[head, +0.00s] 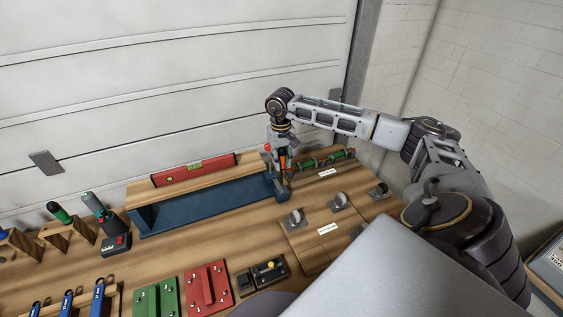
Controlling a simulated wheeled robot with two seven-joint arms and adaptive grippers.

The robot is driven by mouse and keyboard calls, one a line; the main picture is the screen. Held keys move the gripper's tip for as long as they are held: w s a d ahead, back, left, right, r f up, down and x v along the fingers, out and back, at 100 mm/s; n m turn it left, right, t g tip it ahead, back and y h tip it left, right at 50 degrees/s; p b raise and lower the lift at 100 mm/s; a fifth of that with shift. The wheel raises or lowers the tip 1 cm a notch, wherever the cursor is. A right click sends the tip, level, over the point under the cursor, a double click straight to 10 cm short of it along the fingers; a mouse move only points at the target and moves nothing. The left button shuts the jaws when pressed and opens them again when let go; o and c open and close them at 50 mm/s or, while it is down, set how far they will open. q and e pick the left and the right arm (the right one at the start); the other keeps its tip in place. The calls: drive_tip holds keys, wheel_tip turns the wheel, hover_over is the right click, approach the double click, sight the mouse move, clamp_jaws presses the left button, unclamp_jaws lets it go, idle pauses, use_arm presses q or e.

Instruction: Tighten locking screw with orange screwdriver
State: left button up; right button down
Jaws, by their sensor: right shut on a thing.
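The orange screwdriver (283,163) stands upright at the right end of the blue metal piece, its shaft pointing down. My right gripper (283,150) is shut on its upper part, coming down from above. The screwdriver's lower end is over a small blue-grey block (282,189) on the bench; I cannot tell whether the tip touches anything. The locking screw itself is too small or hidden to make out. My left gripper is not in view.
The wooden bench (205,247) carries a red level (194,169) on a wooden board, a long blue channel (205,209), green (156,299) and red (208,287) plates, metal knobs (295,217) and a green-handled tool (325,160). A garage door stands behind.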

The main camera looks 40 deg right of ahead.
sight(282, 151)
drive_tip(key=shift+r+p, duration=0.9)
drive_tip(key=shift+r, duration=1.1)
